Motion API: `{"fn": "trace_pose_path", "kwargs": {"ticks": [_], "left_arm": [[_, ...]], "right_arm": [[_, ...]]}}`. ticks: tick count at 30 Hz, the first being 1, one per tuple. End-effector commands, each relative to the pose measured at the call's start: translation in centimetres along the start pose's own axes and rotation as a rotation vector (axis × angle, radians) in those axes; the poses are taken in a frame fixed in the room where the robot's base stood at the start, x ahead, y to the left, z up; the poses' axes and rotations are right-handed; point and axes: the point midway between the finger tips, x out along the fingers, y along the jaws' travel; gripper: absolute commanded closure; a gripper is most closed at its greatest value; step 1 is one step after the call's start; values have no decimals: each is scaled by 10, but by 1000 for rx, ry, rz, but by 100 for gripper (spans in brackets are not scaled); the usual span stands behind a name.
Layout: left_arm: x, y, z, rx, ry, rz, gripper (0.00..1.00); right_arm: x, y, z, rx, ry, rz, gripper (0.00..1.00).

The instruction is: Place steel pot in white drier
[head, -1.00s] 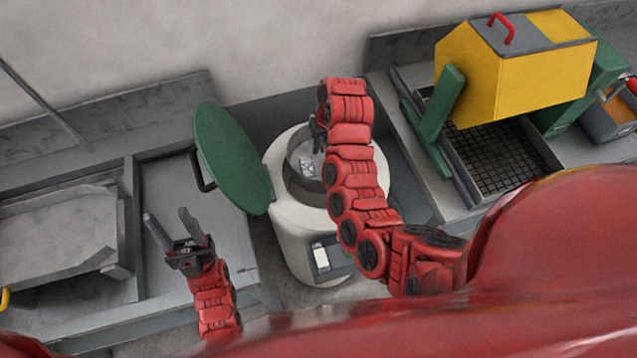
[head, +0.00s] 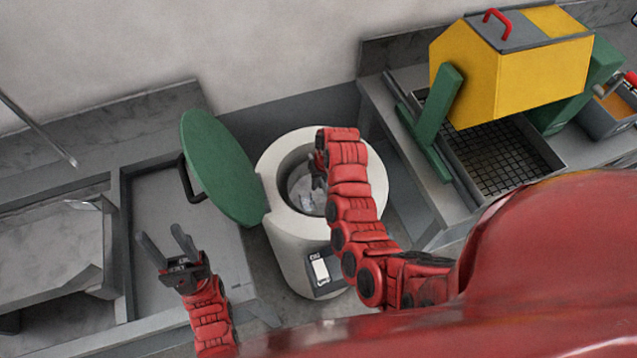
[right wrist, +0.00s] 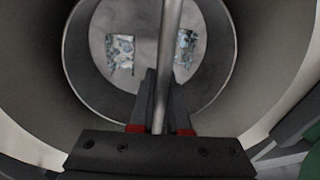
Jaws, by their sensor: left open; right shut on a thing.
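The white drier (head: 287,240) stands in the middle of the head view, with its round green lid (head: 218,165) swung open to the left. The steel pot (head: 300,198) is down inside the drier's opening, partly hidden by my right arm. My right gripper (head: 317,182) reaches into the opening. In the right wrist view my right gripper (right wrist: 162,80) is shut on the pot's thin handle bar (right wrist: 171,45). The pot's wall (right wrist: 88,72) encloses two small bluish-grey pieces. I cannot tell if the pot touches the drier's floor. My left gripper (head: 160,234) is open and empty, left of the drier.
A yellow machine (head: 510,75) with a dark mesh basket (head: 500,160) stands on the right bench. A grey counter (head: 165,275) lies under my left gripper. A black lid handle (head: 187,180) sticks out near that counter. A wall runs behind.

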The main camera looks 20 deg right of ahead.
Motion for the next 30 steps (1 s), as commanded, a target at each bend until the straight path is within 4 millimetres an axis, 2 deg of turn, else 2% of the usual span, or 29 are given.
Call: {"fn": "trace_pose_path", "kwargs": {"ticks": [3,14,15,19,20,30], "left_arm": [[6,0,-1,0,0,0,50],[1,0,0,0,0,0,50],[1,0,0,0,0,0,50],[2,0,0,0,0,0,50],[2,0,0,0,0,0,50],[6,0,-1,0,0,0,50]], "right_arm": [[8,1,1,0,2,-1,100],[14,2,1,0,3,0,100],[14,2,1,0,3,0,82],[13,2,1,0,2,0,59],[13,2,1,0,2,0,56],[8,1,1,1,2,0,56]]}}
